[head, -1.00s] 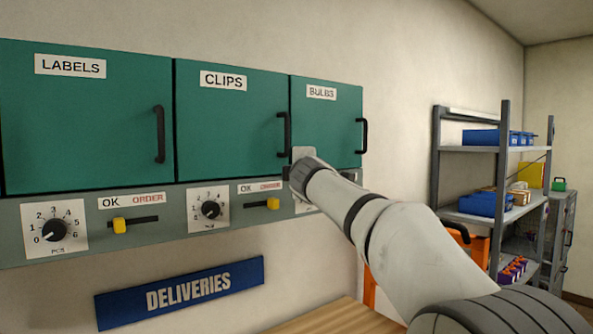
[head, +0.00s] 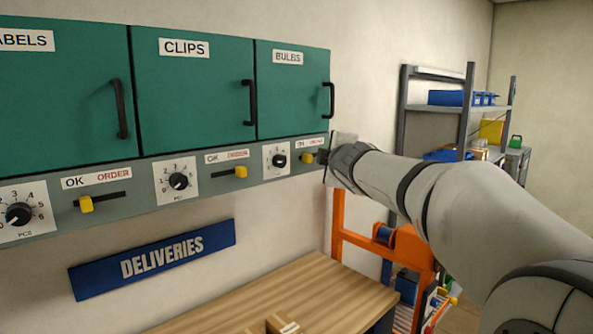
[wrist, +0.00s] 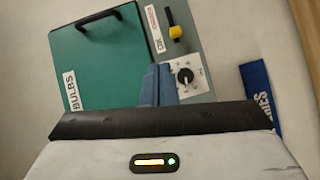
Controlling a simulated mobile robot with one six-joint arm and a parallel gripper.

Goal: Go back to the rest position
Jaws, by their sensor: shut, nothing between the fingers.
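My gripper (wrist: 163,84) is shut and empty; its two blue-grey fingers are together in the wrist view. In the head view its body is at the right end of the green cabinet row, beside the BULBS slider (head: 308,158), and its fingers are mostly hidden. In the wrist view the BULBS door (wrist: 98,58), the BULBS dial (wrist: 185,76) and the yellow slider knob (wrist: 176,32) lie beyond the fingers. I see a gap between the fingers and the dial only unclearly.
The CLIPS door (head: 190,90) is closed, and so is the LABELS door (head: 60,100). A blue DELIVERIES sign (head: 152,259) hangs below. A wooden table (head: 290,295) and an orange frame (head: 390,245) stand under my arm. A grey shelf (head: 435,105) stands behind it.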

